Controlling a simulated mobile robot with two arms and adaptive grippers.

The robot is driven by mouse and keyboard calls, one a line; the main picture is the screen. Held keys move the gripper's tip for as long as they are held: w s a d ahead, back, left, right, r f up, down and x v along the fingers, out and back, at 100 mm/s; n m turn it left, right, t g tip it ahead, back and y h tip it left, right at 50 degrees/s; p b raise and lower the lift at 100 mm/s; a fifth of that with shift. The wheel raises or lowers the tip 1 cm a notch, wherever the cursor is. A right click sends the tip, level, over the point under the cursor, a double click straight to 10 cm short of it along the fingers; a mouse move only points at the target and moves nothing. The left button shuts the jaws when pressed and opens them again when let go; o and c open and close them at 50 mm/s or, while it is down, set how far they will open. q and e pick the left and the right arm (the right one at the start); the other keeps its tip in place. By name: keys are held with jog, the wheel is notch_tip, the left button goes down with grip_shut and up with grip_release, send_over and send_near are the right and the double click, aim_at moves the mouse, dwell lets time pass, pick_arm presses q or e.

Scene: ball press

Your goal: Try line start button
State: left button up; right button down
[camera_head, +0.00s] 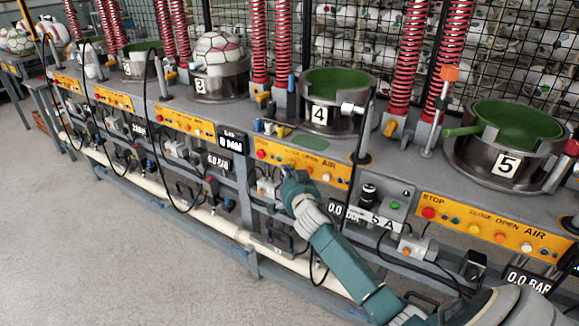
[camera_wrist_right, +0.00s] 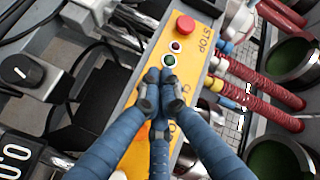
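My right gripper (camera_head: 290,180) is at the left part of the station 4 yellow control panel (camera_head: 318,169). In the wrist view, its three blue fingers (camera_wrist_right: 160,78) are together with nothing visible between them. Just beyond their tips on the yellow panel is a green button (camera_wrist_right: 168,60); I cannot tell whether they touch it. Above it are a dark red button (camera_wrist_right: 175,47) and a larger red stop button (camera_wrist_right: 185,24). No label reading line start is legible. The fingers hide the lower middle of the panel. My left gripper is out of view.
Station 5's panel (camera_head: 495,228) and a grey box (camera_head: 378,213) with a black knob and green button are to the right. Presses (camera_head: 335,112) and red coiled hoses (camera_head: 405,55) stand above. Black cables hang nearby. Open floor (camera_head: 120,260) lies at left.

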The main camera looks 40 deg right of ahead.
dwell(0.4)
jog(key=shift+s+a, duration=0.35)
jog(key=shift+a, duration=0.35)
jog(key=shift+s+a, duration=0.3)
jog(key=shift+a, duration=0.45)
jog(key=shift+s+a, duration=0.35)
jog(key=shift+a, duration=0.45)
jog(key=shift+s+a, duration=0.3)
jog(key=shift+a, duration=0.45)
